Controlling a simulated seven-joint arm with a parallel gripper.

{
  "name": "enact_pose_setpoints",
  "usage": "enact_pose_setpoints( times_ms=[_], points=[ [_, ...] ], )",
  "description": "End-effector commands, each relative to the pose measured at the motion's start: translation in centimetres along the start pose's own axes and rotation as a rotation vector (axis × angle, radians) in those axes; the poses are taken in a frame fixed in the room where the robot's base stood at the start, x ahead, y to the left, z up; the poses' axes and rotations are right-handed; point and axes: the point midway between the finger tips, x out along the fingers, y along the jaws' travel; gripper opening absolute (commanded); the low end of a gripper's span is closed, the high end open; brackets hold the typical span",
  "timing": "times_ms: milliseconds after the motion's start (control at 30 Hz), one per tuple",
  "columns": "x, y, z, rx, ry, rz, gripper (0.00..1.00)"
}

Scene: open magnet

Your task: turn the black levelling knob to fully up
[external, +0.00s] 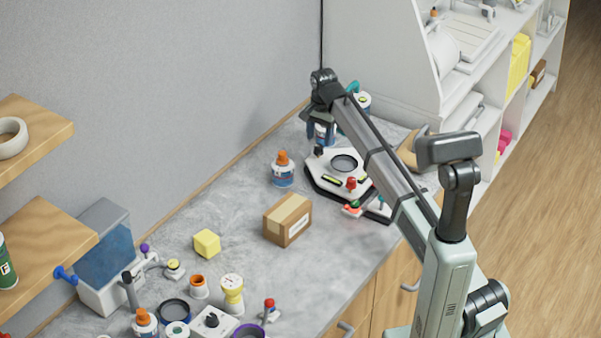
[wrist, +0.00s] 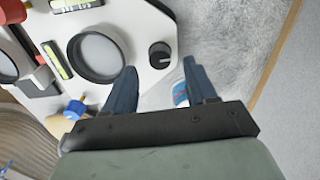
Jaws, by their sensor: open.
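The black levelling knob (wrist: 160,55) stands at one corner of a white plate (wrist: 160,25) in the wrist view; it has a pale mark on its top. The same black knob (external: 318,151) shows small at the plate's back-left corner in the external view. My gripper (wrist: 160,66) is open and empty, with its blue fingers pointing toward the knob. The knob lies just beyond the gap between the fingertips, and I cannot tell the height between them. In the external view my gripper (external: 321,132) is above that corner of the plate.
The plate carries a round dark-rimmed window (wrist: 98,53), spirit vials (wrist: 56,60) and a red knob (external: 351,183). An orange-capped bottle (external: 282,170) stands left of it, and a cardboard box (external: 288,218) nearer. A blue-and-white item (wrist: 181,94) shows between my fingers.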

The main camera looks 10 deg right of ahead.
Motion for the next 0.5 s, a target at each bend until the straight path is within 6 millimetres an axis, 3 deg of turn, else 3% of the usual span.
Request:
enact_pose_setpoints(
  times_ms=[200,500],
  points=[
    [2.7,0.1,0.0,0.0,-0.001,0.0,0.56],
    [3.9,0.0,0.0,0.0,-0.001,0.0,0.56]
  ],
)
